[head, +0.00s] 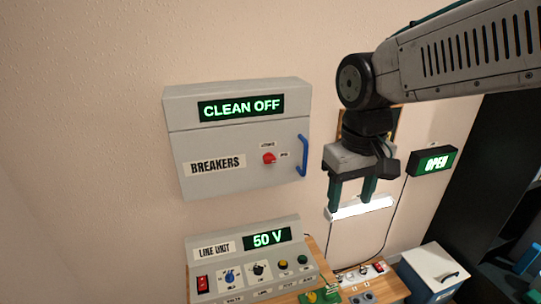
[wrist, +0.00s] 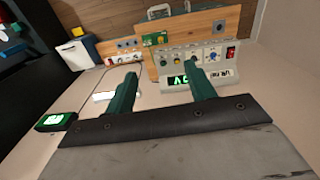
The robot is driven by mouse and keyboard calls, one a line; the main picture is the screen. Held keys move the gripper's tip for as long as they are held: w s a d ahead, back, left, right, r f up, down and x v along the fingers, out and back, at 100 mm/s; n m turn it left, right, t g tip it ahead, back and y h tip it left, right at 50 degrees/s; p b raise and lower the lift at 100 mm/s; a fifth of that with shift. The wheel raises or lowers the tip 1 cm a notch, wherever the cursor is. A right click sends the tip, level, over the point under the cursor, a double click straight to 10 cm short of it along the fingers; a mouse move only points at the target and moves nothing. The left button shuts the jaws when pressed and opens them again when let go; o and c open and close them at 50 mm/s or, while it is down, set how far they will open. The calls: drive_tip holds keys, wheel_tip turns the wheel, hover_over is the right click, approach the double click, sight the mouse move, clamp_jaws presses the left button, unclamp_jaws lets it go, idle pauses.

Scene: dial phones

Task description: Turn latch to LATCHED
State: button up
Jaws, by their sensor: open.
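The latch is a small red knob (head: 269,158) on the door of the grey breakers cabinet (head: 235,190). Two tiny labels sit by it, one above and one to its right. They are too small to read surely, and I cannot tell exactly where the knob points. A blue handle (head: 302,155) is at the door's right edge. My gripper (head: 350,205) is open and empty, right of the cabinet and lower than the knob, fingers pointing down. In the wrist view my open gripper (wrist: 162,78) shows both fingers apart, with neither knob nor cabinet door in sight.
Below the cabinet stands the line unit (head: 215,268), reading 50 V, with knobs and a red switch. A white box (head: 432,272) stands lower right. The wall left of the cabinet is clear.

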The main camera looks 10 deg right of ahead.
drive_tip(key=w+a+f+t, duration=0.1)
drive_tip(key=w+a, duration=0.3)
drive_tip(key=w, duration=0.5)
drive_tip(key=w+a+t, duration=0.1)
drive_tip(key=w+a, duration=0.3)
drive_tip(key=w, duration=0.5)
drive_tip(key=t, duration=0.2)
approach(270, 159)
drive_tip(key=shift+y, duration=0.3)
drive_tip(key=x, duration=0.8)
drive_tip(key=shift+d+f, duration=0.1)
drive_tip(key=shift+d, duration=0.2)
drive_tip(key=c, duration=1)
